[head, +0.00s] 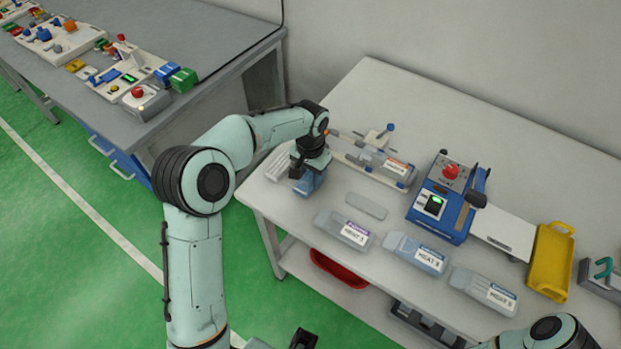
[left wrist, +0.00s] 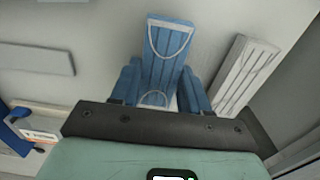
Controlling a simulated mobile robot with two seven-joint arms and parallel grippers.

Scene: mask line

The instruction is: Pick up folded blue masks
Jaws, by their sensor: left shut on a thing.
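My left gripper (head: 309,172) is at the left end of the white table, pointing down. It is shut on the folded blue masks (head: 313,184), which show just below it. In the left wrist view the blue masks (left wrist: 167,50), pleated with white ear loops, lie between the two blue fingers (left wrist: 160,92). I cannot tell whether they touch the table. A pleated white mask stack (left wrist: 245,72) lies to the right in that view, apart from the fingers; it shows left of the gripper in the head view (head: 279,166). My right gripper is not in view.
Labelled clear bins (head: 345,231), (head: 417,254), (head: 484,290) line the table's front edge. A flat grey plate (head: 366,206) lies nearby. A fixture (head: 375,160) stands close behind the gripper, with a blue machine (head: 443,200) and yellow tray (head: 551,262) farther right.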

